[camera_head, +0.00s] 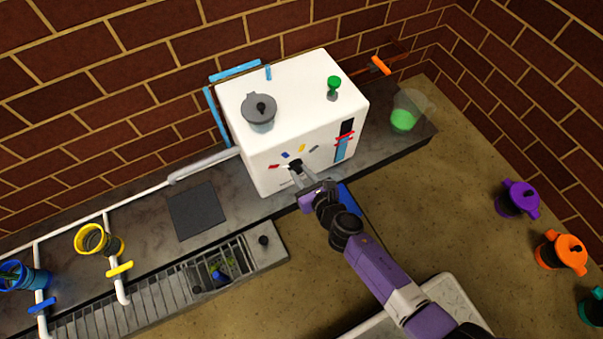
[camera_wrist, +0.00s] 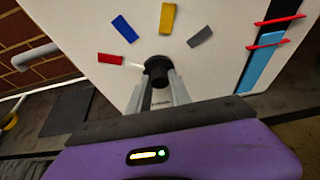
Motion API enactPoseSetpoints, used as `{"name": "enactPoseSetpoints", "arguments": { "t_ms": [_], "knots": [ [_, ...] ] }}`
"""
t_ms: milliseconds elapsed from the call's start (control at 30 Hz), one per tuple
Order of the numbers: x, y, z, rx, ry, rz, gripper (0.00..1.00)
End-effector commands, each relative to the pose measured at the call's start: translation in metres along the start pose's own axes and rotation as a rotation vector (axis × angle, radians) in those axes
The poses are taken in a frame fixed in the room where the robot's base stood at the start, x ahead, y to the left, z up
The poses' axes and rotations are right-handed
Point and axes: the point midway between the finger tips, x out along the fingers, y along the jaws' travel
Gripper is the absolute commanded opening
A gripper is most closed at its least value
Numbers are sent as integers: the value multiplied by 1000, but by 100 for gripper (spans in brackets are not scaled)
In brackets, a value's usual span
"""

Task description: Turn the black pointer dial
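The black pointer dial (camera_wrist: 157,66) is on the front face of the white box (camera_head: 287,105). Its white pointer (camera_wrist: 136,65) points left, towards the red mark (camera_wrist: 109,59). A blue mark (camera_wrist: 125,28), a yellow mark (camera_wrist: 167,18) and a grey mark (camera_wrist: 200,36) fan around it. My gripper (camera_wrist: 158,82) has one finger on each side of the dial, and both appear to touch it. In the head view my gripper (camera_head: 299,174) reaches the front of the box, and the dial there is partly hidden.
A grey lidded pot (camera_head: 259,113) and a green-knobbed item (camera_head: 333,88) are on top of the box. A blue gauge with red markers (camera_head: 344,140) is at its right. A clear vessel with green content (camera_head: 403,120) stands further right. A dark square mat (camera_head: 197,210) lies left.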

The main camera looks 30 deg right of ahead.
Motion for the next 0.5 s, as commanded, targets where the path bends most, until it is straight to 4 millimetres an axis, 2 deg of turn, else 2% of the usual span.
{"name": "enactPoseSetpoints", "arguments": {
  "t_ms": [500],
  "knots": [
    [-1, -1, 1, 67, 1, 28, 0]
  ]
}}
